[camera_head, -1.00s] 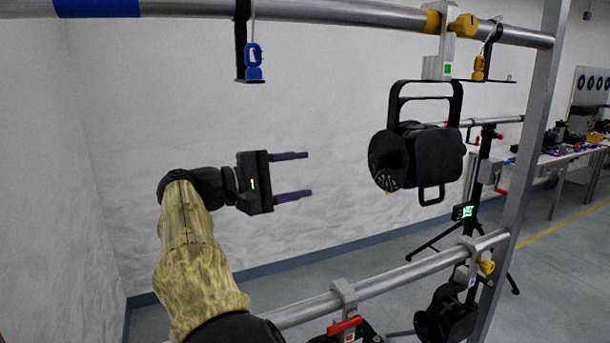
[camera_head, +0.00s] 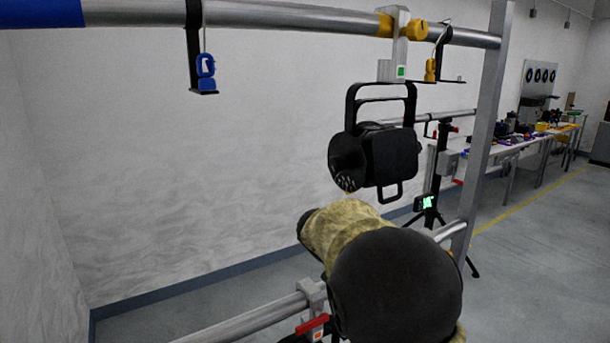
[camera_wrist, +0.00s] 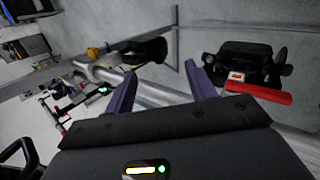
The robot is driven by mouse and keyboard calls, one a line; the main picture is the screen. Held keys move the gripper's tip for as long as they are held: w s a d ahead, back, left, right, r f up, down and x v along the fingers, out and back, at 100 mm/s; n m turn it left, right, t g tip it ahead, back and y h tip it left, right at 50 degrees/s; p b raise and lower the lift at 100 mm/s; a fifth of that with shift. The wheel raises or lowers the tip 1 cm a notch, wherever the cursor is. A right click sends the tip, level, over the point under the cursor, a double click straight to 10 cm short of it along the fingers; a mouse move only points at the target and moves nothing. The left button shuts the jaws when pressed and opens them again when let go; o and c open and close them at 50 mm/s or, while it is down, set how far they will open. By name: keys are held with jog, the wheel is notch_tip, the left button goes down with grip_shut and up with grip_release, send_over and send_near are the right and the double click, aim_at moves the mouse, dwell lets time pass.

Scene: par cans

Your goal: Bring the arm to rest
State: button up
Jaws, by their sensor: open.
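My gripper (camera_wrist: 160,70) shows in the wrist view with its two purple fingers spread apart and nothing between them. In the head view the gripper is hidden; my tan-sleeved arm with its dark round joint fills the lower middle. A black par can (camera_head: 390,157) hangs under the upper rail (camera_head: 290,15), above and behind my arm in the picture. In the wrist view, a black lamp body (camera_wrist: 245,62) lies beyond the right finger, apart from it, and another dark fixture (camera_wrist: 146,51) is beyond the left finger.
A lower rail (camera_head: 245,322) with a red-handled clamp (camera_head: 312,324) runs close to my arm. The red handle also shows in the wrist view (camera_wrist: 262,93). A metal upright (camera_head: 485,120) stands at right. A blue safety hook (camera_head: 206,72) hangs at left. Tables (camera_head: 530,145) stand far right.

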jog(key=s+d+f+m+y+p, duration=0.1)
jog(key=s+f+m+y, duration=0.2)
jog(key=s, duration=0.7)
jog(key=s+d+f+m+y+p, duration=0.1)
jog(key=s+f+m+y, duration=0.2)
jog(key=s+f, duration=0.3)
jog(key=s+m, duration=0.1)
jog(key=s, duration=0.4)
jog(key=shift+d+f+m+g, duration=0.15)
jog(key=shift+d+m+g, duration=0.15)
jog(key=shift+m, duration=0.1)
